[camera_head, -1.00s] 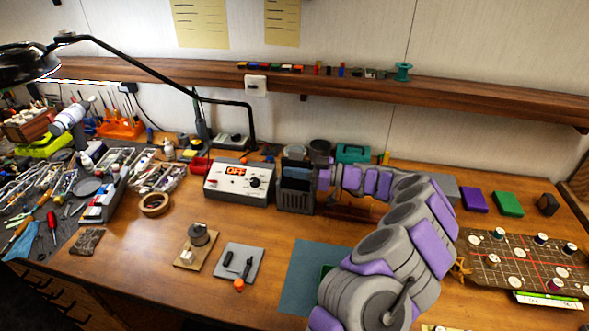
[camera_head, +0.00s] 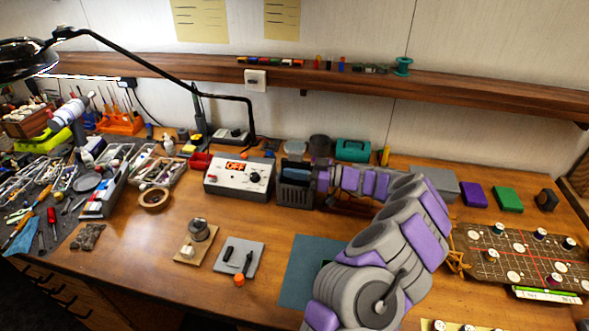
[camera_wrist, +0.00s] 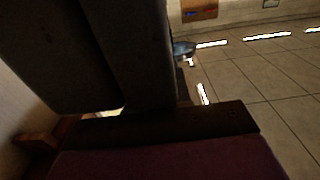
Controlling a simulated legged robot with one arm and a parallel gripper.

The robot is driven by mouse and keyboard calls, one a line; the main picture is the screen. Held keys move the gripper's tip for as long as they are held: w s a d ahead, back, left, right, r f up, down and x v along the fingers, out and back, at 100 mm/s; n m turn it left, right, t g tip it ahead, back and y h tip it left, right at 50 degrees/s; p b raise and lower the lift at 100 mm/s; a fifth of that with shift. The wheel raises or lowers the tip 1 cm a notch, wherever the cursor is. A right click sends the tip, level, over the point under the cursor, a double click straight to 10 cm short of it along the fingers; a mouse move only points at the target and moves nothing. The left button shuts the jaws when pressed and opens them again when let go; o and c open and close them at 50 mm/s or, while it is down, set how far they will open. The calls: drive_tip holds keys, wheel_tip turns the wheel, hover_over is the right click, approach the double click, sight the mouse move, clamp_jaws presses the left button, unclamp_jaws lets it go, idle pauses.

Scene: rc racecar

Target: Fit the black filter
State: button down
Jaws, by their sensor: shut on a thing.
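My arm reaches away over the bench, and my gripper (camera_head: 322,180) is at the right side of a dark grey vented box (camera_head: 294,194) in the head view. The gripper is small there, and its fingertips are partly hidden. In the wrist view, a large dark slab-like thing (camera_wrist: 85,55) fills the upper left, close to the camera. The gripper is shut on a dark thing, which seems to be the black filter. I cannot tell whether it touches or sits inside the box.
A white meter reading OFF (camera_head: 238,181) stands left of the box. Purple (camera_head: 474,194), green (camera_head: 507,198) and black (camera_head: 546,200) blocks lie at the right, behind a brown board (camera_head: 490,265). A blue-grey mat (camera_head: 300,278) is partly under my arm.

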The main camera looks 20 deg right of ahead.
drive_tip(key=shift+f, duration=0.25)
drive_tip(key=c, duration=1)
unclamp_jaws()
drive_tip(key=shift+a, duration=0.1)
